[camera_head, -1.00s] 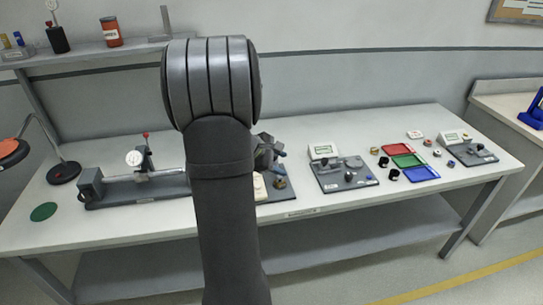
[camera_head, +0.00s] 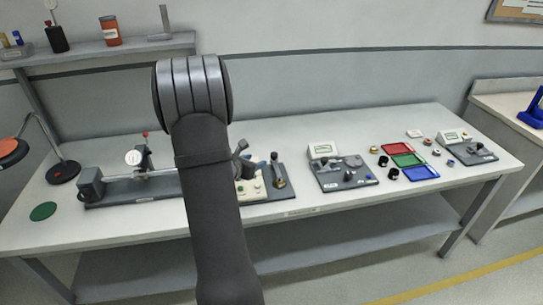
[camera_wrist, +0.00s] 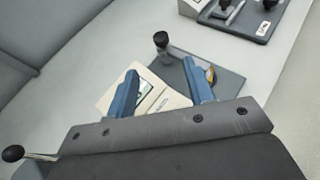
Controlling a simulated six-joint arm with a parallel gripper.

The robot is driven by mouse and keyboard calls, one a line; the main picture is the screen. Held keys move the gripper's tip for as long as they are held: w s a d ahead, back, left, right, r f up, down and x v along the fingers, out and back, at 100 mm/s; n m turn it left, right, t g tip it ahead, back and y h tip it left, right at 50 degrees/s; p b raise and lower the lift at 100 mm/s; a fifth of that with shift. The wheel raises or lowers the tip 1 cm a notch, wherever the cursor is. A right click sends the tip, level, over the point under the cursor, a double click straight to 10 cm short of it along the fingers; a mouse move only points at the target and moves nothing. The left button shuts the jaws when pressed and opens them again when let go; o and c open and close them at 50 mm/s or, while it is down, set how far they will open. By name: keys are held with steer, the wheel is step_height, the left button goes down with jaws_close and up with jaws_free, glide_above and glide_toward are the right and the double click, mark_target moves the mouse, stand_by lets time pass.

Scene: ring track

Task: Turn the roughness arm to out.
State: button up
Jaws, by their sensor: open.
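A station with a dark base plate (camera_wrist: 222,84) and a cream unit (camera_wrist: 160,88) with a small panel lies below my gripper (camera_wrist: 165,92). A black-knobbed post (camera_wrist: 161,42) stands on this plate, just beyond my fingertips. The post also shows in the head view (camera_head: 278,170). My blue jaws are apart and empty over the cream unit, with the post between their directions but not touched. A yellow-orange part (camera_wrist: 210,74) sits by the right jaw. Which part is the roughness arm I cannot tell for certain; no lettering is legible. My arm hides part of the station in the head view.
A dial gauge stand (camera_head: 135,160) is on the left of the bench. A grey station with a display (camera_head: 342,172) stands to the right, then red, green and blue trays (camera_head: 405,160). A black knob on a rod (camera_wrist: 13,153) shows at the wrist view's lower left.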

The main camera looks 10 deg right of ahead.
mark_target(274, 154)
steer(key=x, duration=1.2)
jaws_close()
